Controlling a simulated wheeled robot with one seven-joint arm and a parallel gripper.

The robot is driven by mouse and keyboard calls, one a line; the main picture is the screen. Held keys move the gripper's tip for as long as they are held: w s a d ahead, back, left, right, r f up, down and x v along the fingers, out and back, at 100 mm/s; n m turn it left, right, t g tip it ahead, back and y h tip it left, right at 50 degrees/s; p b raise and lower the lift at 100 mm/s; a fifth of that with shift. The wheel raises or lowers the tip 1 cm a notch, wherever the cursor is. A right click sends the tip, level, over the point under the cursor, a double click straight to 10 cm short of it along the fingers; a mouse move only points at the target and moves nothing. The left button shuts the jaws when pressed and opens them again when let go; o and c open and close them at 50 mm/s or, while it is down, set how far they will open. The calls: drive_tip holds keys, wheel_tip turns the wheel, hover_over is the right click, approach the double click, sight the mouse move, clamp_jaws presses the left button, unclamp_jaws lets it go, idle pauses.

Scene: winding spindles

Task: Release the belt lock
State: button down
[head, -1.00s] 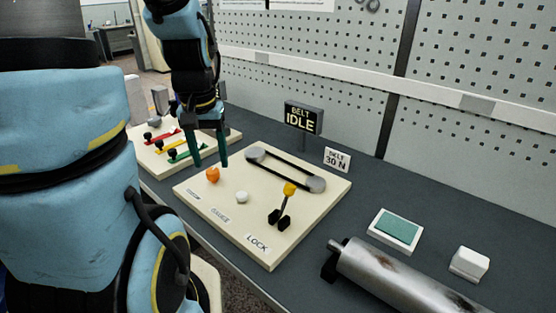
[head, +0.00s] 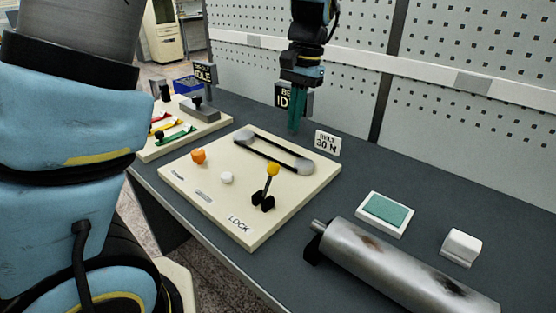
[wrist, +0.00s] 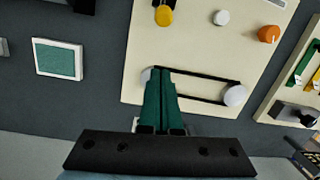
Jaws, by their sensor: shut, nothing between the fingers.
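The cream belt panel (head: 215,215) lies on the bench with a black belt (head: 270,150) looped over two grey rollers. The lock lever stands at the panel's front right, with a yellow knob (head: 273,169) on a stem between black brackets, beside the LOCK label (head: 239,224). The yellow knob also shows at the top of the wrist view (wrist: 164,16). My gripper (head: 294,130) is shut and empty, pointing down above the belt's far side, apart from the lever. In the wrist view its green fingers (wrist: 161,75) overlap the belt's left roller.
An orange knob (head: 198,156) and a white button (head: 227,178) sit on the panel. A BELT 30 N sign (head: 327,143) and a partly hidden IDLE display (head: 284,97) stand behind. A metal cylinder (head: 390,262), teal pad (head: 386,208) and white block (head: 461,246) lie right.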

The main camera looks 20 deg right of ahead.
sight(273, 169)
idle(0.3)
drive_tip(key=f+p, duration=0.1)
drive_tip(key=f, duration=0.2)
drive_tip(key=a+f, duration=0.1)
drive_tip(key=f, duration=0.2)
drive_tip(key=f+p, duration=0.1)
drive_tip(key=f, duration=0.2)
drive_tip(key=shift+s+a+f+p, duration=0.1)
drive_tip(key=shift+a+f+p, duration=0.1)
drive_tip(key=shift+p, duration=0.1)
drive_tip(key=shift+s+a+r+p, duration=0.3)
drive_tip(key=shift+s+a+p, duration=0.15)
drive_tip(key=shift+a, duration=0.1)
drive_tip(key=shift+s+a+r+p, duration=0.3)
drive_tip(key=shift+s+a+p, duration=0.15)
drive_tip(key=shift+a, duration=0.05)
drive_tip(key=shift+s+a, duration=0.25)
drive_tip(key=shift+a, duration=0.05)
